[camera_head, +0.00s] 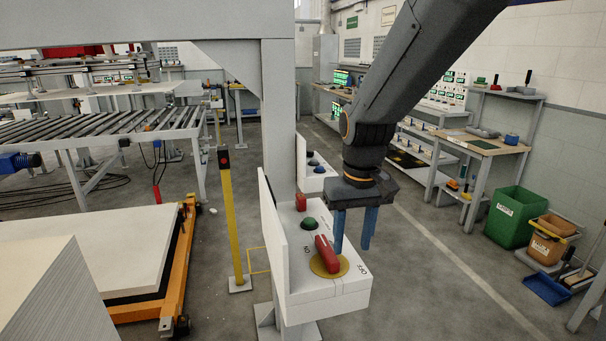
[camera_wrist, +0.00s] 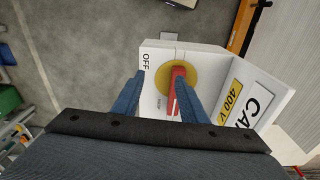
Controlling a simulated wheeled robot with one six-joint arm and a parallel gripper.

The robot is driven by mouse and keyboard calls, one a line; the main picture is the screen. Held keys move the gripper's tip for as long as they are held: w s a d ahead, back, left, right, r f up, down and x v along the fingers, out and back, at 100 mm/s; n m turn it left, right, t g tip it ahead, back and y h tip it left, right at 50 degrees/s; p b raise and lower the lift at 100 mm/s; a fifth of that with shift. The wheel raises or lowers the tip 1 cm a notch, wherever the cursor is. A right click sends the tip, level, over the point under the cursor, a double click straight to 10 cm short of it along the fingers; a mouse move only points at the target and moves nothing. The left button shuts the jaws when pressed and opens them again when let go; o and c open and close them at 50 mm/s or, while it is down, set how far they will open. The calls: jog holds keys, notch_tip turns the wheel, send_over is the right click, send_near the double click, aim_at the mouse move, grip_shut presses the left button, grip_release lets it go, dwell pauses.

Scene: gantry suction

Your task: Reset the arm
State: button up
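My gripper (camera_head: 352,249) is open, its two blue fingers pointing down beside the white control box (camera_head: 325,297) in the head view. A red rotary handle (camera_head: 326,255) sits on a yellow disc on the box top. The left finger appears close to the handle's right side; the right finger is farther out. In the wrist view, the handle (camera_wrist: 176,93) shows between the fingertips, nearer the right finger, on the yellow disc (camera_wrist: 168,71). An "OFF" label shows beside it. I cannot tell whether a finger touches the handle.
A green button (camera_head: 309,223) and a red block (camera_head: 300,202) are farther back on the box. A grey post (camera_head: 279,120) rises behind it. A yellow post (camera_head: 231,220) stands left. The floor right of the box is clear up to the green bin (camera_head: 512,216).

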jog(key=s+d+f+m+b, duration=0.1)
jog(key=s+d+f+b, duration=0.1)
jog(key=s+d+f, duration=0.4)
jog(key=shift+s+d+f+m+t, duration=0.35)
jog(key=shift+s+f, duration=1.4)
jog(key=shift+s, duration=0.6)
